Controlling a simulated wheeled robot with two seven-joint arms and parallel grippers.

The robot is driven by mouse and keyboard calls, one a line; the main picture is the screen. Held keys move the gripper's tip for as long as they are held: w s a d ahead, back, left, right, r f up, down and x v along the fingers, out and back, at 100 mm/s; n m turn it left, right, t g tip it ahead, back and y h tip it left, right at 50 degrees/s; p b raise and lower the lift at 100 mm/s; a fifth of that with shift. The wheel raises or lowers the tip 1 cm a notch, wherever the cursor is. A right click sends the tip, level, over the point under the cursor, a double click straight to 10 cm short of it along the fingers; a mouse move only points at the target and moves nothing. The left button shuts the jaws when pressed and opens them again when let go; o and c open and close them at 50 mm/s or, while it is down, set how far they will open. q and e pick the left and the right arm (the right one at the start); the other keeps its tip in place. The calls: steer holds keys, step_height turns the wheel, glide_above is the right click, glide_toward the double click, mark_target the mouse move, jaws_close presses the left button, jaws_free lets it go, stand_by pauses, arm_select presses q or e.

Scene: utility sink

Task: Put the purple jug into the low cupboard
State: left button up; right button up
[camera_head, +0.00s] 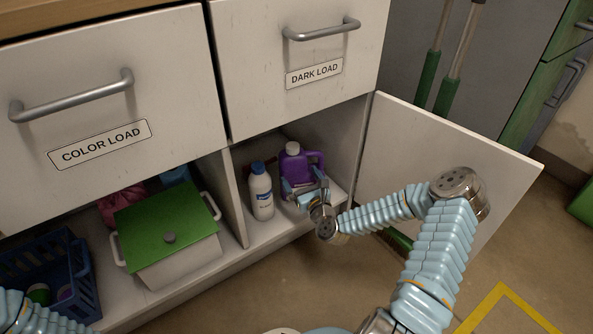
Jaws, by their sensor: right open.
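The purple jug (291,163) with a white cap stands upright on the floor of the low cupboard (257,229), in its right compartment. My right gripper (297,190) is at the front of the jug, low down, with its fingers open. The gripper hides the jug's lower part, and I cannot tell whether a finger touches it. Of my left arm, only a few links show at the bottom left corner; its gripper is out of the picture.
A white bottle with a blue cap (261,192) stands close left of the jug. The cupboard door (405,150) is open to the right. A white box with a green lid (150,228) and a dark blue basket (82,270) are at the left. Drawers (300,85) overhang the compartment.

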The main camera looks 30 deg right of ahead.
steer(key=s+a, duration=0.1)
steer(key=s, duration=0.7)
steer(key=s+a+f+n+g+y, duration=0.2)
steer(key=a+f+n+g+y, duration=0.25)
steer(key=a+n, duration=0.45)
steer(key=s+a+f+n+g+y, duration=0.2)
steer(key=a+f+n+g+y, duration=0.15)
steer(key=a+f+n, duration=0.45)
steer(key=s+a+f+n+g+h, duration=0.1)
steer(key=s+a+n+g, duration=0.2)
steer(key=s+n, duration=0.4)
steer(key=s+a+f+n+g+h, duration=0.1)
steer(key=s+a+n+g, duration=0.2)
steer(key=s+n+g, duration=0.3)
steer(key=s+n, duration=0.1)
steer(key=n, duration=0.3)
steer(key=shift+s+a+f+n+p, duration=0.15)
steer(key=shift+a+f+n+p, duration=0.05)
steer(key=shift+n+p, duration=0.2)
